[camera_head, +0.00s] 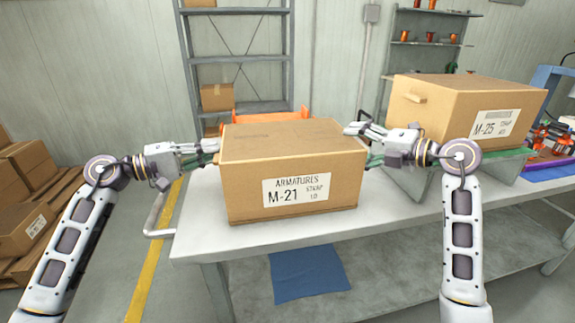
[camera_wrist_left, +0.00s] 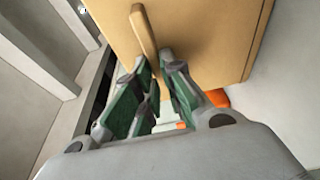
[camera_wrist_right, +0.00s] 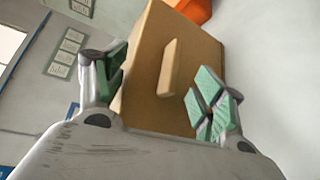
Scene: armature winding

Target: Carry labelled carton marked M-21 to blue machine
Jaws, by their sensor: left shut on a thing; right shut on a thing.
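The brown carton labelled M-21 (camera_head: 245,205) is upright at the left end of the workbench, on or just above its top; I cannot tell which. My left gripper (camera_head: 212,150) is at its left side, shut on that side's handle (camera_wrist_left: 144,35). My right gripper (camera_head: 362,142) is at its right side, shut on the other handle (camera_wrist_right: 168,68), with its fingers on either side of it in the right wrist view. The carton's underside is hidden. A blue machine frame (camera_head: 552,88) is partly visible at the far right edge.
A carton labelled M-25 (camera_head: 450,105) stands on a raised stand (camera_head: 510,165) to the right. The grey workbench (camera_head: 400,235) has clear space in front of it. Metal shelving (camera_head: 235,50) is behind. Stacked cartons on pallets (camera_head: 25,170) are at left, beside a yellow floor line (camera_head: 150,270).

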